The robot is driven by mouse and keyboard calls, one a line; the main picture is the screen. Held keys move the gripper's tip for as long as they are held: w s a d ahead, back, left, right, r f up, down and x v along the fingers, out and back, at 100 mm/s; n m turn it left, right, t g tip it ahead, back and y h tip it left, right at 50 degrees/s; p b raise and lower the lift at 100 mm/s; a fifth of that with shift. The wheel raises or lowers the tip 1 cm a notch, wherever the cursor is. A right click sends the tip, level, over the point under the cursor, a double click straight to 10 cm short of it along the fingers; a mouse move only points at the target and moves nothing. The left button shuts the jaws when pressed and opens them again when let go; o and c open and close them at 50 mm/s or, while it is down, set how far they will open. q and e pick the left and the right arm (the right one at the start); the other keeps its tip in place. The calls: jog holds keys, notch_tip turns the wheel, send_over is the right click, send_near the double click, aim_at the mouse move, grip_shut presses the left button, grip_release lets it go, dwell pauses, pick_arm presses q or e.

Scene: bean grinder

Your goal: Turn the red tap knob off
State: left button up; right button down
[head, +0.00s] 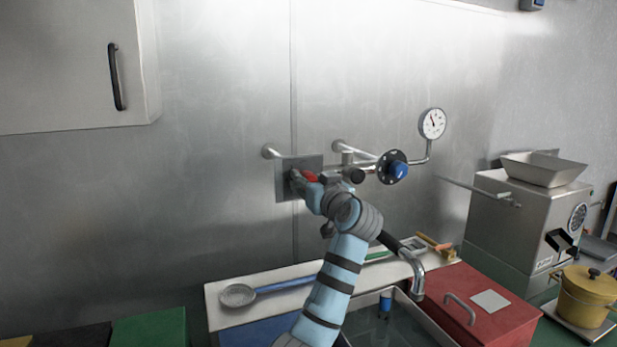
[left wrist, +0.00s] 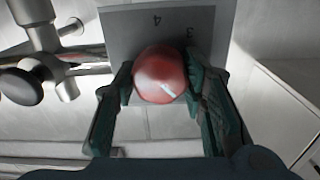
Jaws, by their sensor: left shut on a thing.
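The red tap knob (left wrist: 160,75) sits in front of a grey plate (left wrist: 118,30) marked with the digits 3 and 4. A white mark on the knob's face slants down to the right in the left wrist view. My left gripper (left wrist: 163,85) has its two dark fingers on both sides of the knob, shut on it. In the head view my left gripper (head: 303,178) reaches up to the plate (head: 287,188), and only a bit of the red knob (head: 309,176) shows past it. My right gripper is not in view.
A blue knob (head: 398,169) on a black disc and a pressure gauge (head: 432,123) are on the pipes to the right. A curved spout (head: 417,280) hangs over the sink. A red box (head: 480,305) and a grinder (head: 525,220) stand farther right.

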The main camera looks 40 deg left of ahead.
pick_arm(q)
jog(key=m+p, duration=0.2)
jog(key=m, duration=0.1)
jog(key=m+p, duration=0.1)
jog(key=shift+r+p, duration=0.25)
jog(key=shift+p, duration=0.1)
jog(key=m+p, duration=0.2)
jog(key=m, duration=0.1)
jog(key=shift+w+f, duration=0.1)
jog(key=shift+f+m+p, duration=0.1)
jog(key=shift+m+p, duration=0.55)
jog(key=shift+m, duration=0.05)
jog(key=o, duration=1.2)
jog(key=shift+d, duration=0.1)
